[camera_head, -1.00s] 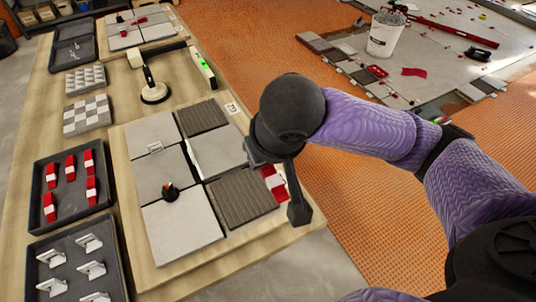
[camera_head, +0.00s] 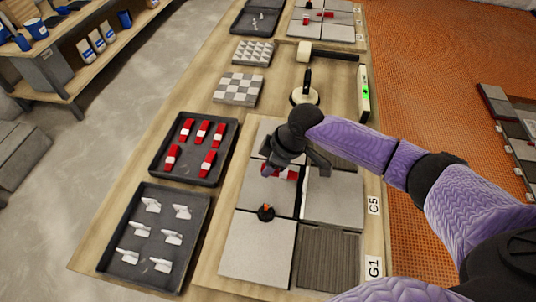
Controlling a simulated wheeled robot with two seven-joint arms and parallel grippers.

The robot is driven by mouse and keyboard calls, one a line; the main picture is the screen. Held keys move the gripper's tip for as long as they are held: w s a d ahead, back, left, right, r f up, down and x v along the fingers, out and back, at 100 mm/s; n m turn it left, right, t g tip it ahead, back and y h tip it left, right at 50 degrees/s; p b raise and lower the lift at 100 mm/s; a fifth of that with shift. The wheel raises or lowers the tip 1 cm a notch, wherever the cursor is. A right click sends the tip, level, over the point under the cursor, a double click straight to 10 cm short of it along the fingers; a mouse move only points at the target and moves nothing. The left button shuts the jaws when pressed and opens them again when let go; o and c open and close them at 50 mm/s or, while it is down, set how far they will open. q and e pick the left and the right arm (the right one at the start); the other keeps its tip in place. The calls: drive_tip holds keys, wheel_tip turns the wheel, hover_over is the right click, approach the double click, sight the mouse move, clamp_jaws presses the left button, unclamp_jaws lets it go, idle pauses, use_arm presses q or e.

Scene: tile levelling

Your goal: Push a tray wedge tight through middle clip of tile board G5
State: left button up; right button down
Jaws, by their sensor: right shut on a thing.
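The tile board (camera_head: 206,283) carries light and dark ribbed tiles in two columns, with a G5 label (camera_head: 374,206) at its right edge. My right gripper (camera_head: 292,172) is over the board's upper left part, near a tile seam. It is shut on a red wedge (camera_head: 287,173) that shows partly beneath the fingers. A clip under the gripper is hidden, so I cannot tell whether the wedge is in it. A black knob with an orange top (camera_head: 266,212) stands on a lower seam. Several red wedges (camera_head: 202,133) lie in a dark tray (camera_head: 158,150) at left. My left gripper is out of view.
A second dark tray (camera_head: 108,235) holds several white clips (camera_head: 172,237). Patterned tile stacks (camera_head: 238,88), a suction cup tool (camera_head: 305,92) and a green-vialed level (camera_head: 363,93) lie beyond the board. A G1 label (camera_head: 373,267) is at the lower right.

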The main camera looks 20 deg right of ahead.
sight(283, 187)
drive_tip(key=shift+w+d+f+n, duration=0.15)
drive_tip(key=shift+f+n, duration=0.15)
drive_tip(key=shift+f, duration=0.2)
wheel_tip(283, 187, down, 5)
drive_tip(key=b, duration=0.5)
drive_tip(key=shift+r, duration=0.1)
drive_tip(key=shift+f+b, duration=0.35)
drive_tip(key=shift+f, duration=0.05)
drive_tip(key=shift+r, duration=0.15)
drive_tip(key=shift+d+p, duration=0.1)
drive_tip(key=shift+p, duration=0.2)
drive_tip(key=shift+s+d+p, duration=0.4)
drive_tip(key=shift+s+d, duration=0.25)
drive_tip(key=shift+d, duration=0.2)
drive_tip(key=shift+s+d+p, duration=0.25)
drive_tip(key=shift+s+d, duration=0.05)
drive_tip(key=shift+d, duration=0.25)
drive_tip(key=shift+s+d+p, duration=0.2)
drive_tip(key=shift+s+d, duration=0.05)
drive_tip(key=shift+d, duration=0.25)
idle(0.3)
